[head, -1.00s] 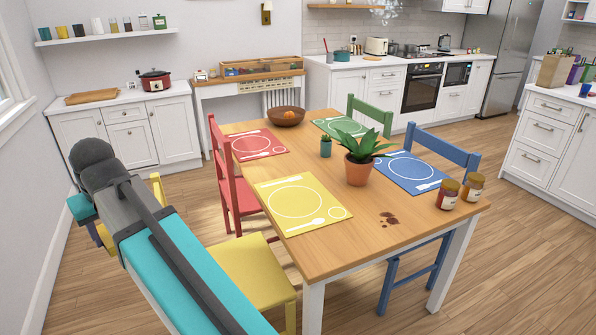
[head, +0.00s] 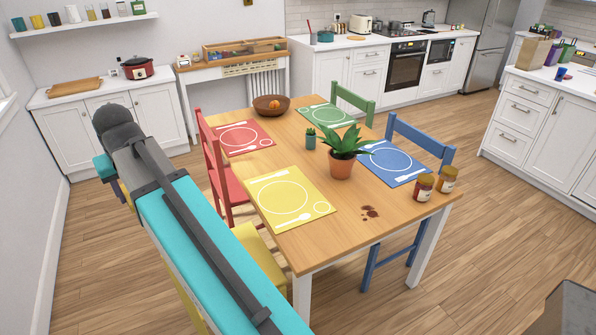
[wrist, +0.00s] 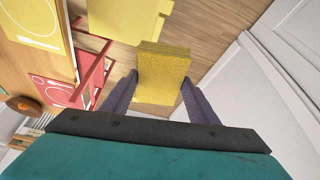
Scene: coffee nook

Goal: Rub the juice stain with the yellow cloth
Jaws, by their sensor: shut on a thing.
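The juice stain (head: 370,212) is a few dark red-brown spots on the bare near right part of the wooden table (head: 330,235). The yellow cloth (wrist: 162,72) looks like a thick folded block in the wrist view. My gripper (wrist: 159,82) is shut on it, with one finger on each side, held above the floor. In the head view my arm reaches away to the left of the table, so the cloth is well apart from the stain. The cloth is hardly visible there.
Two jars (head: 423,187) (head: 447,179) and a potted plant (head: 341,165) stand near the stain. A yellow placemat (head: 262,190) lies to its left. Yellow (head: 262,255), red (head: 228,183) and blue (head: 425,145) chairs surround the table.

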